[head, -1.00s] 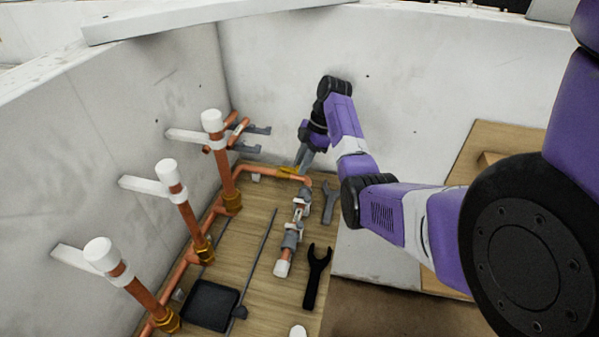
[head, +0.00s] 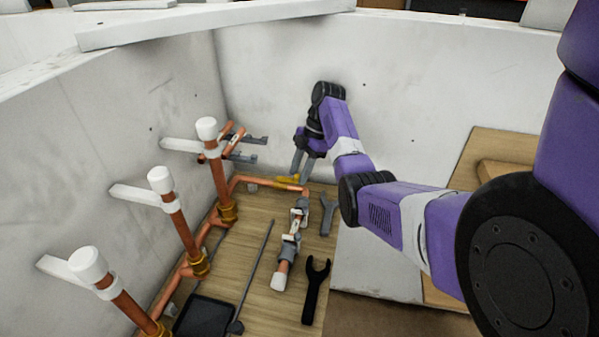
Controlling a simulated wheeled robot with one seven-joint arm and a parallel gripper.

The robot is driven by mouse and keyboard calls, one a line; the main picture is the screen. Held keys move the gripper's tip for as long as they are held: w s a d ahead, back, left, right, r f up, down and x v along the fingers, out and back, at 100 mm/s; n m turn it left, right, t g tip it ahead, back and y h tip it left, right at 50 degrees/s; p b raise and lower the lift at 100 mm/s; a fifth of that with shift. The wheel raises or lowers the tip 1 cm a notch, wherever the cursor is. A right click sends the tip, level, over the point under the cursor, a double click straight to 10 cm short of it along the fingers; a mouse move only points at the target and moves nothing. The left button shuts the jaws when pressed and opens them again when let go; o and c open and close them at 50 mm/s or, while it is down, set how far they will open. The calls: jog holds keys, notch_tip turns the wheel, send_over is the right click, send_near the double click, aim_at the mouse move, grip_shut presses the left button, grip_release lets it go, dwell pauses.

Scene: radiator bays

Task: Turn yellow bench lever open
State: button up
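The yellow lever (head: 287,180) lies low on the copper pipe at the back of the wooden bench, near the wall corner. My gripper (head: 299,177) points down at it from above. Its two grey fingers are spread with a gap between them. Their tips are at the lever's right part and partly overlap it in the picture. I cannot tell whether they touch it.
Upright copper pipes with white caps and white brackets (head: 161,181) stand along the left wall. A grey valve assembly (head: 291,238), a black open wrench (head: 315,290), a grey wrench (head: 327,213) and a black pan (head: 204,318) lie on the bench (head: 240,262).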

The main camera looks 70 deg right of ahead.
jog(key=shift+a+p, duration=0.15)
jog(key=shift+p, duration=0.15)
jog(key=shift+a+r+m+t+p, duration=0.25)
jog(key=shift+a+m+t+p, duration=0.1)
jog(key=shift+m+p, duration=0.45)
jog(key=w+a+m+h+p, duration=0.5)
jog(key=a+m+h+p, duration=0.1)
jog(key=m, duration=1)
jog(key=b+v, duration=0.1)
jog(key=v, duration=0.6)
jog(key=a+f+t, duration=0.1)
jog(key=a+f, duration=0.2)
jog(key=a, duration=0.4)
jog(key=s+a+f+n+t+h, duration=0.1)
jog(key=a+f, duration=0.3)
jog(key=a, duration=0.3)
jog(key=a+f+n+t, duration=0.1)
jog(key=a+f+t, duration=0.1)
jog(key=a, duration=0.5)
jog(key=shift+s+f+b, duration=0.3)
jog(key=shift+f, duration=0.5)
jog(key=shift+s+a+n, duration=0.25)
jog(key=shift+a+n, duration=0.05)
jog(key=shift+a, duration=0.25)
